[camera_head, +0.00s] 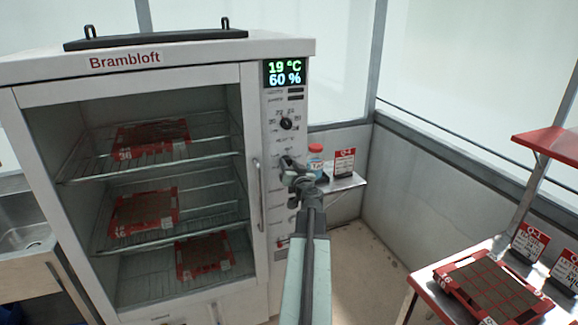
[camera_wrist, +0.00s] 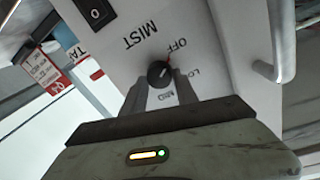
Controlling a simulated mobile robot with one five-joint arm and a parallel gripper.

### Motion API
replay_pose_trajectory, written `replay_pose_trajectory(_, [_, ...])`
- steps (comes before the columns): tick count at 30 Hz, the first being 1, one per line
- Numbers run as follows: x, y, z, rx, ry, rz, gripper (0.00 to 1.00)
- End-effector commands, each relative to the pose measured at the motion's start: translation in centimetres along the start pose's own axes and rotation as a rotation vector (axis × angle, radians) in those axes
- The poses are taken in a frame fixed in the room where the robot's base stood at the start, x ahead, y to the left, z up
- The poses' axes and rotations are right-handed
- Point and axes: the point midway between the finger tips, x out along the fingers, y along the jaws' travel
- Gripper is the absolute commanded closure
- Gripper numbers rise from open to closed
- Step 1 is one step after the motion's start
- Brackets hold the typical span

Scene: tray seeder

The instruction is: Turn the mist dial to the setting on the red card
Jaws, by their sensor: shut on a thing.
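The mist dial (camera_wrist: 158,73) is a small black knob below the printed word MIST, with OFF, LO and MED marked around it. A thin red mark at the knob's edge is on the side towards OFF. My gripper (camera_wrist: 160,90) is shut on the dial, a finger at each side. In the head view my gripper (camera_head: 289,166) is at the cabinet's control panel and hides most of the dial. A red and white card (camera_head: 344,162) stands on a small side shelf; its setting is too small to read. A red and white card (camera_wrist: 40,68) also shows in the wrist view.
The Brambloft cabinet (camera_head: 160,52) has a display reading 19 °C and 60 %, another dial (camera_head: 286,124) higher up and a vertical door handle (camera_head: 257,195). A red-capped bottle (camera_head: 315,160) stands beside the card. A seed tray (camera_head: 490,288) lies on the right bench.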

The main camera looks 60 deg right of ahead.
Motion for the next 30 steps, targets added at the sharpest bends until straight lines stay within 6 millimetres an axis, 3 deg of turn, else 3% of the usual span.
replay_pose_trajectory(30, [0.25,0.21,-0.23,0.913,-0.076,0.013,1.0])
